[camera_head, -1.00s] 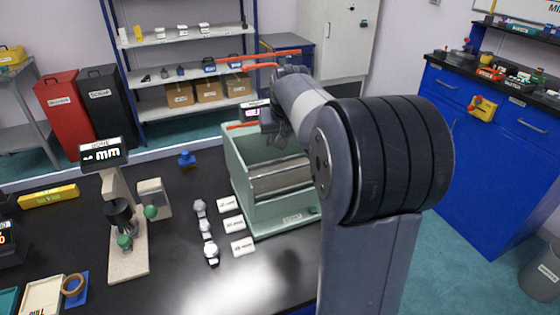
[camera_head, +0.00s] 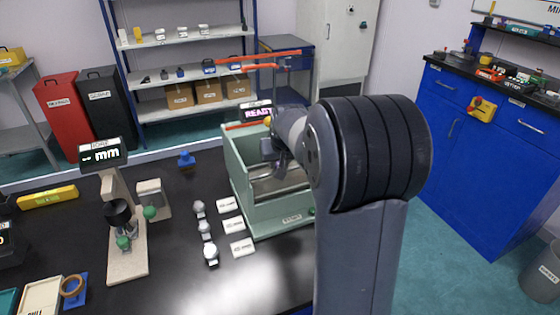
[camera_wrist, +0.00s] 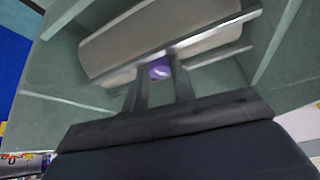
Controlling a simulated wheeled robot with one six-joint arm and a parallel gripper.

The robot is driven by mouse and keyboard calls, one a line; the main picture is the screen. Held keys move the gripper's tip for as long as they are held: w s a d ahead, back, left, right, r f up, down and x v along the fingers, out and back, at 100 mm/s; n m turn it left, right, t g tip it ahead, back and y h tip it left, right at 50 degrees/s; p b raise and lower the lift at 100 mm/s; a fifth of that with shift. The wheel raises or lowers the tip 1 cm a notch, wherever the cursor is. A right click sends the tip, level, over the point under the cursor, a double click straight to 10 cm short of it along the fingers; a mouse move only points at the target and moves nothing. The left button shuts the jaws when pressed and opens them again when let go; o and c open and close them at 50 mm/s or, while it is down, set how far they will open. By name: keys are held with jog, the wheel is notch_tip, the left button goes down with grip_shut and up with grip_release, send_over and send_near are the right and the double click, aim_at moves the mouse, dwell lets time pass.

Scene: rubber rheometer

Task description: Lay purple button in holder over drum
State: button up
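The purple button (camera_wrist: 159,70) sits between the two fingertips of my gripper (camera_wrist: 158,72) in the wrist view, and the fingers appear closed on its sides. The pale drum (camera_wrist: 165,35) lies just beyond the fingertips. A thin metal bar (camera_wrist: 215,32) runs along the drum; I cannot tell whether it belongs to the holder. In the head view my gripper (camera_head: 278,160) is over the open green drum machine (camera_head: 240,185), and my arm hides part of the drum. The button does not show there. The gap between button and holder cannot be judged.
The machine's green walls surround the gripper's space. A display (camera_head: 257,112) stands behind it. White labels (camera_head: 234,225) and grey-white samples (camera_head: 205,226) lie left of it, near a thickness gauge (camera_head: 125,220).

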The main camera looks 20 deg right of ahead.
jog(key=shift+o, duration=0.9)
jog(key=shift+r, duration=0.15)
jog(key=v, duration=1.2)
jog(key=shift+c, duration=0.4)
dwell(0.4)
